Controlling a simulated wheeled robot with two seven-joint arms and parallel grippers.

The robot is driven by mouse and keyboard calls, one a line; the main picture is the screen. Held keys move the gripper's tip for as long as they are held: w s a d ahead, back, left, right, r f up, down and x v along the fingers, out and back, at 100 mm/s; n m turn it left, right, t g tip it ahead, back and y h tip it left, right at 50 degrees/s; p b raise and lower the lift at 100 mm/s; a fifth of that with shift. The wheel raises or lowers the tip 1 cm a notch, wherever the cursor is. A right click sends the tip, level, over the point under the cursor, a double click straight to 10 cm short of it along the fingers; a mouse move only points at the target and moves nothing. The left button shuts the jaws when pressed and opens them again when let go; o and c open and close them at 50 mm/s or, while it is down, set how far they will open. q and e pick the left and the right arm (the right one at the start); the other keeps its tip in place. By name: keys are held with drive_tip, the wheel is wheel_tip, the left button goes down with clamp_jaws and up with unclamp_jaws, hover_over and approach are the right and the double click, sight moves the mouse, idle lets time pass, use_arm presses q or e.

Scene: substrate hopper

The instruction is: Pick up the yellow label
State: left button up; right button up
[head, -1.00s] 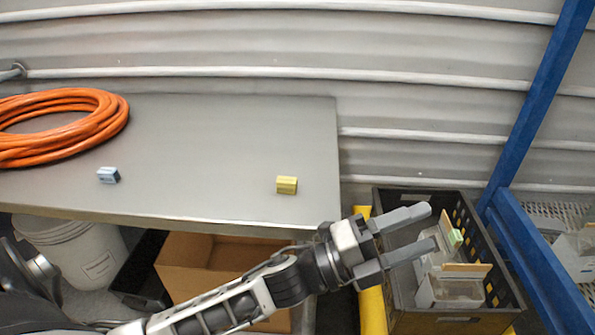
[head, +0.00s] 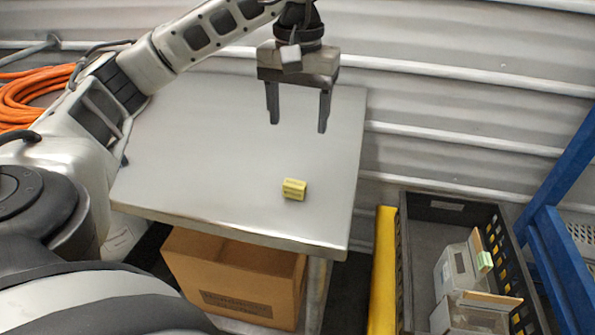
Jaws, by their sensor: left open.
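The yellow label (head: 294,189) is a small yellow block with faint dark marks. It lies on the grey metal table (head: 225,150), toward the table's front right. My left gripper (head: 297,128) hangs above the table with its two fingers pointing down and apart. It is open and empty, and in the picture its fingertips are above the label, clear of it. My right gripper does not show.
An orange hose coil (head: 35,95) lies at the left, partly behind my arm. A cardboard box (head: 245,290) stands under the table. A dark crate (head: 440,207) with clear containers (head: 460,275) stands at the right, beside a yellow post (head: 383,270) and a blue frame (head: 555,200).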

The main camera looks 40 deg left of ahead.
use_arm(q)
hover_over(295, 183)
drive_tip(key=f, duration=0.8)
drive_tip(key=shift+w+d+f+b, duration=0.1)
drive_tip(key=shift+w+f+b, duration=0.05)
drive_tip(key=shift+w+b, duration=0.2)
drive_tip(key=f, duration=0.2)
drive_tip(key=s+f, duration=0.1)
drive_tip(key=f, duration=0.1)
drive_tip(key=shift+f+p, duration=0.1)
drive_tip(key=shift+p, duration=0.2)
drive_tip(key=shift+w+f, duration=0.1)
drive_tip(key=shift+f, duration=0.4)
drive_tip(key=c, duration=1)
